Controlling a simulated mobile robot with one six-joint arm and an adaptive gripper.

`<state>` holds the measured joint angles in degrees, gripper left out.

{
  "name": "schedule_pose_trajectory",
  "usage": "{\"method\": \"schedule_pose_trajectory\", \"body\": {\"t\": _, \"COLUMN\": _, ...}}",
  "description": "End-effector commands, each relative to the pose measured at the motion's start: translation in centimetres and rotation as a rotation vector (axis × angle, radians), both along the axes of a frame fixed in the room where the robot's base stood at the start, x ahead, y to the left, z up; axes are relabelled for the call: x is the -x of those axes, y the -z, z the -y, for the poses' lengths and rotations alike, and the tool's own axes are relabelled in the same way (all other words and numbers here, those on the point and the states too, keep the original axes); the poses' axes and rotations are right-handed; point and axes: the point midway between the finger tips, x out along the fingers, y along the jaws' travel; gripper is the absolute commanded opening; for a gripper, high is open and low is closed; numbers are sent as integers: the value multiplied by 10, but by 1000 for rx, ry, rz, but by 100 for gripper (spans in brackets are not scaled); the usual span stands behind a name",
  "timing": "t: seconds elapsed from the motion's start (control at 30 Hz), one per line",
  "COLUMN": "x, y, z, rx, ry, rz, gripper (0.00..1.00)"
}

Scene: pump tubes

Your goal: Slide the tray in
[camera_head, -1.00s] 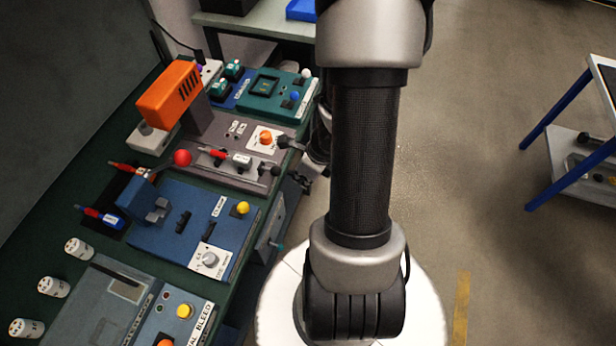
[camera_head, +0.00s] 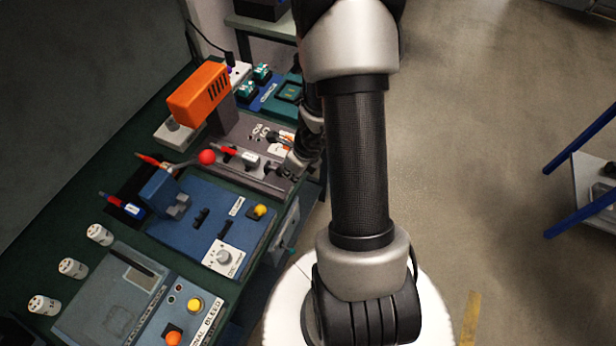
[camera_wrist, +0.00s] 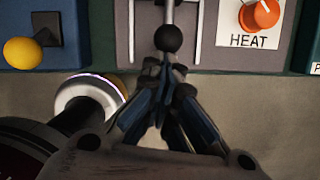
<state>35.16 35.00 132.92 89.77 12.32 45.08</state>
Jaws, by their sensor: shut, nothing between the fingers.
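The grey heater unit (camera_head: 256,127) with the orange head (camera_head: 199,91) stands on the bench. Its tray carries a white block (camera_head: 249,159) with a red-capped tube (camera_head: 229,150) lying in it. In the wrist view the tray's black ball knob (camera_wrist: 168,38) sits on a thin rod between two pale rails (camera_wrist: 198,35). My gripper (camera_wrist: 170,72) is shut and empty, its tips right behind the knob; whether they touch is unclear. In the head view my gripper (camera_head: 296,160) is at the unit's front edge, partly hiding the HEAT panel.
Left of the knob in the wrist view is a yellow button (camera_wrist: 23,53); right is the orange HEAT dial (camera_wrist: 260,15). A red ball lever (camera_head: 207,157) stands near the tube. The blue machine (camera_head: 205,222) is nearer me. Open floor (camera_head: 460,150) lies to the right.

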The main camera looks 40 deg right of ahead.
Motion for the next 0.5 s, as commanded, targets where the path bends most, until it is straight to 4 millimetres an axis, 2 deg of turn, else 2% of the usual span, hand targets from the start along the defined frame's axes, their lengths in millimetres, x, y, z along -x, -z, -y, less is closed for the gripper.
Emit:
{"method": "schedule_pose_trajectory", "body": {"t": 0.03, "x": -17, "y": -4, "z": -9, "rx": 0, "ry": -10, "rz": 0, "gripper": 0}}
{"method": "schedule_pose_trajectory", "body": {"t": 0.1, "x": -35, "y": -5, "z": -17, "rx": -2, "ry": -8, "rz": 0, "gripper": 0}}
{"method": "schedule_pose_trajectory", "body": {"t": 0.23, "x": -65, "y": -5, "z": -28, "rx": 0, "ry": -5, "rz": -1, "gripper": 0}}
{"method": "schedule_pose_trajectory", "body": {"t": 0.33, "x": -78, "y": -4, "z": -34, "rx": -1, "ry": -3, "rz": 0, "gripper": 0}}
{"method": "schedule_pose_trajectory", "body": {"t": 0.5, "x": -85, "y": -1, "z": -37, "rx": -1, "ry": 1, "rz": 1, "gripper": 0}}
